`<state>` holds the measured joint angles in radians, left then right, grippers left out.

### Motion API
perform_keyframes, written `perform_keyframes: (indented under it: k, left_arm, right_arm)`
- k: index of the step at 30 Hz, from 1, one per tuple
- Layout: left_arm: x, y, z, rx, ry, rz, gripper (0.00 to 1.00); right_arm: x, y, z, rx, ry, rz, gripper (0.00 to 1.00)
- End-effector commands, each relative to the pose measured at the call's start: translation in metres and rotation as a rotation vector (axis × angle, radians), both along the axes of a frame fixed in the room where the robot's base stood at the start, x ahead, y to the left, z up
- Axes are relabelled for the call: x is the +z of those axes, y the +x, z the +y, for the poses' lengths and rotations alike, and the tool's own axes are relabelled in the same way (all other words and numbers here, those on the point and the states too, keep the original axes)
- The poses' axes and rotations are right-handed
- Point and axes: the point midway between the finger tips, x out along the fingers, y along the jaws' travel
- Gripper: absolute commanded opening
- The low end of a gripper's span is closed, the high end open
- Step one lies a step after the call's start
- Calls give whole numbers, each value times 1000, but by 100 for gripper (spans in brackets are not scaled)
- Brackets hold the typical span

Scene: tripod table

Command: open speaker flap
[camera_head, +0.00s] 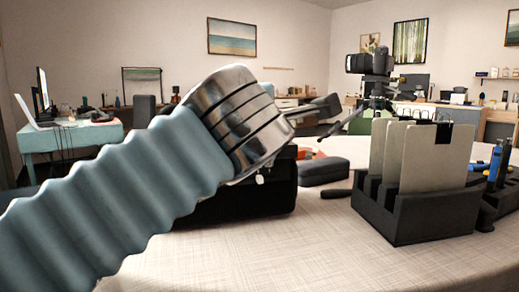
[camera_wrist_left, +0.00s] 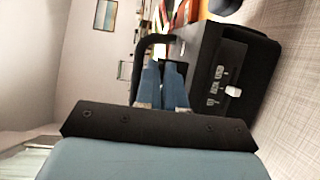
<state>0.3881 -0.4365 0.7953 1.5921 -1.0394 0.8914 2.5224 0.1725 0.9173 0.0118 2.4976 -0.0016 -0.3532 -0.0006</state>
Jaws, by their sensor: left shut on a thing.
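The black speaker (camera_head: 255,200) stands on the table, largely hidden behind my left arm in the head view. In the left wrist view the speaker (camera_wrist_left: 240,75) fills the right side, with a grey panel of small sockets and switches facing the camera. My left gripper (camera_wrist_left: 163,72) has its blue fingers close together beside this panel. They are shut on a dark, curved piece (camera_wrist_left: 150,43) at the speaker's edge, which looks like the flap. The fingers cover part of it, so how far it stands open is unclear. My right gripper is not in view.
A black rack (camera_head: 420,218) holding pale upright plates (camera_head: 435,158) stands to the right. A dark rounded case (camera_head: 322,170) lies between speaker and rack. A camera on a tripod (camera_head: 370,65) stands behind. The table's front (camera_head: 300,255) is clear.

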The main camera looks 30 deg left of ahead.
Motion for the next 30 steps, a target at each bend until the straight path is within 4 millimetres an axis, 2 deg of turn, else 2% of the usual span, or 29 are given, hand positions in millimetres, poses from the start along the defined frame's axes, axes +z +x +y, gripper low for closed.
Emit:
perform_keyframes:
  k: [1,6,16,30]
  left_arm:
    - [-8,-2,0,5,28,-24,0]
    - [-9,-5,-4,5,117,-108,0]
    - [-13,-8,-7,3,218,-207,0]
    - [-14,-8,-8,1,238,-233,0]
  right_arm:
    - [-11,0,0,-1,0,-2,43]
    - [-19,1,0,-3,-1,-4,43]
    - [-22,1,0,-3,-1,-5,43]
    - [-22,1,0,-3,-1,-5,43]
